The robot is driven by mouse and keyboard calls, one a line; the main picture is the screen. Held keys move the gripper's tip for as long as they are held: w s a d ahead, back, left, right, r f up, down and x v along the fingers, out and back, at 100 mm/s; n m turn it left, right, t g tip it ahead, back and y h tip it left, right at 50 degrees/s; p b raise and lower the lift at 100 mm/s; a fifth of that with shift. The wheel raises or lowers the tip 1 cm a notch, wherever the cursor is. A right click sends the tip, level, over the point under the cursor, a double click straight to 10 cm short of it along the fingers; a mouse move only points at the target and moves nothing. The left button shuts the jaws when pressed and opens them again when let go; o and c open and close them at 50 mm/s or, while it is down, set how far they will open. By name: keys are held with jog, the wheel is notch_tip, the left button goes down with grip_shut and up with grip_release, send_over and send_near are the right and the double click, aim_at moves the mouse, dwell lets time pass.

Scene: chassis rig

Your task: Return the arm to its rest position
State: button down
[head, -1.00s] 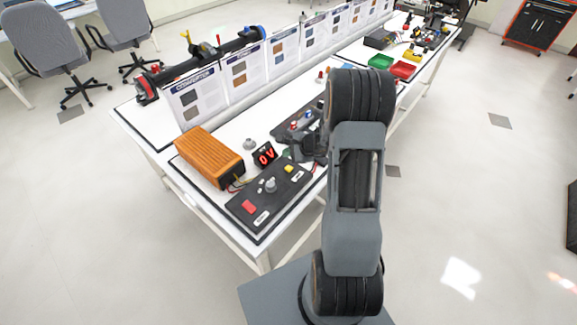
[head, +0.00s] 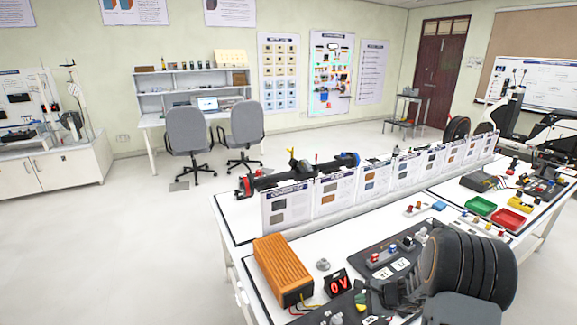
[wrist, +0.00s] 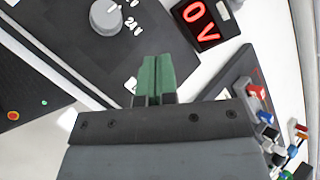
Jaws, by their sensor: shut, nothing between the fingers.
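My gripper (wrist: 154,78) shows in the wrist view with its two green fingers pressed together and nothing between them. It hangs above the bench, between the black control panel (wrist: 62,38) with its grey knob (wrist: 106,17) and the red "0V" display (wrist: 201,20). In the head view my arm reaches in from the lower right over the bench (head: 238,214). There the gripper is small and partly hidden, close to the display (head: 338,284). I cannot tell the exact gap between the fingers and the bench top.
An orange ribbed box (head: 283,268) stands at the near left of the bench. A dark board with coloured parts (head: 390,252) lies close to the arm. Upright cards (head: 335,193) line the bench's middle. Green (head: 479,205) and red (head: 507,219) trays sit farther right. Open floor lies left.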

jog(key=s+a+r+n+h, duration=0.3)
jog(key=s+a+r+n, duration=0.1)
jog(key=s+r+n, duration=0.5)
jog(key=s+a+r+n+g+h, duration=0.1)
jog(key=s+a+r+n+h, duration=0.2)
jog(key=s+r+n, duration=0.6)
jog(key=shift+s+a+r+g, duration=0.35)
jog(key=shift+a+r, duration=0.6)
jog(key=shift+r, duration=0.9)
